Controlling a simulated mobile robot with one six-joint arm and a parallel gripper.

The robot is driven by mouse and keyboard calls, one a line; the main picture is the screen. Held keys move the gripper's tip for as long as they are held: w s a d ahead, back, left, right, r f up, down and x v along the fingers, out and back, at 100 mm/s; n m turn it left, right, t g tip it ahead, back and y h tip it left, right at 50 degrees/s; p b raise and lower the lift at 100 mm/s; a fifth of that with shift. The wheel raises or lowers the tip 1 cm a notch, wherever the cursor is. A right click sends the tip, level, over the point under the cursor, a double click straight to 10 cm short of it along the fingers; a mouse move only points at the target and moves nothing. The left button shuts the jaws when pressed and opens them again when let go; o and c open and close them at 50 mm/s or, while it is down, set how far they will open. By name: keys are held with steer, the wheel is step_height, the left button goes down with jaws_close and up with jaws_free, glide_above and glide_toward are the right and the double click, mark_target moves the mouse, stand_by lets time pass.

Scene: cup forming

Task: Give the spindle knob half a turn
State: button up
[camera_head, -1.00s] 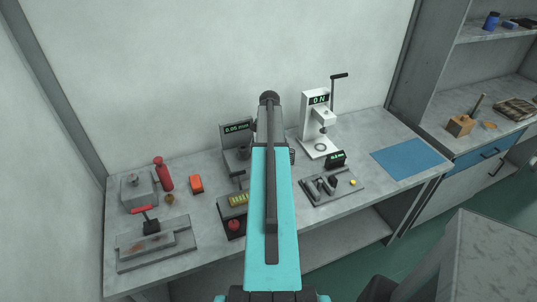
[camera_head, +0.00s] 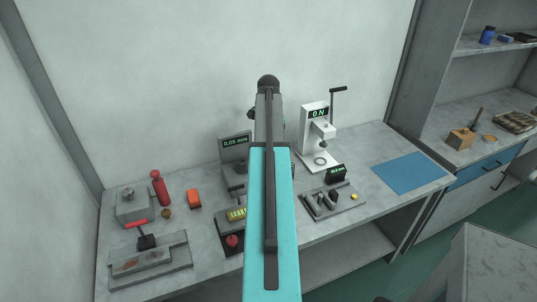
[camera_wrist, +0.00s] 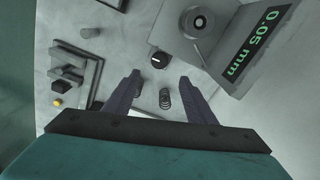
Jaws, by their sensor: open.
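The spindle knob, a small round black knob with a white mark (camera_wrist: 159,60), shows in the wrist view beside the grey gauge block (camera_wrist: 225,60). My gripper (camera_wrist: 160,77) is open, its two dark fingers apart. In that view the knob appears between and just beyond the fingertips, with none of it visibly gripped. The gauge's display (camera_head: 235,141) reads 0.05 mm in the head view. There my arm hides my gripper and the knob.
A coil spring (camera_wrist: 165,98) appears between the fingers in the wrist view. A white press (camera_head: 314,140) reading 0 N stands right of my arm. The blue mat (camera_head: 410,172) is bare.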

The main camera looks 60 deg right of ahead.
steer(key=shift+r, duration=1.35)
